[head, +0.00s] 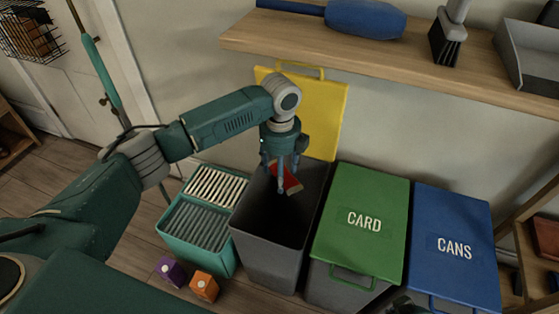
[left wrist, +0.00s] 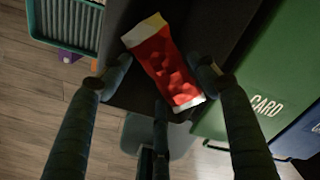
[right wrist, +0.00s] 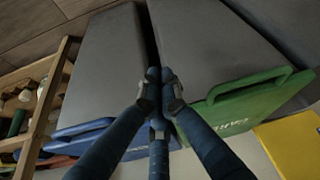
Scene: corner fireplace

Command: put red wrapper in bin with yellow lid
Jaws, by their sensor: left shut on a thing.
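The red wrapper (head: 292,181), with pale ends, hangs in my left gripper (head: 282,172) over the open mouth of the dark grey bin (head: 262,262). The bin's yellow lid (head: 322,112) stands raised against the wall behind. In the left wrist view the wrapper (left wrist: 166,66) lies between the fingers of my left gripper (left wrist: 155,84), with the dark bin interior (left wrist: 222,40) beyond it. My right gripper (right wrist: 160,78) has its fingertips together and nothing visible between them; it is near the fronts of the closed bins.
A closed green CARD bin lid (head: 362,205) and a closed blue CANS lid (head: 452,240) are to the right. A teal crate (head: 205,262) stands left, with purple (head: 170,270) and orange (head: 204,287) blocks before it. A wooden shelf (head: 390,58) overhangs behind.

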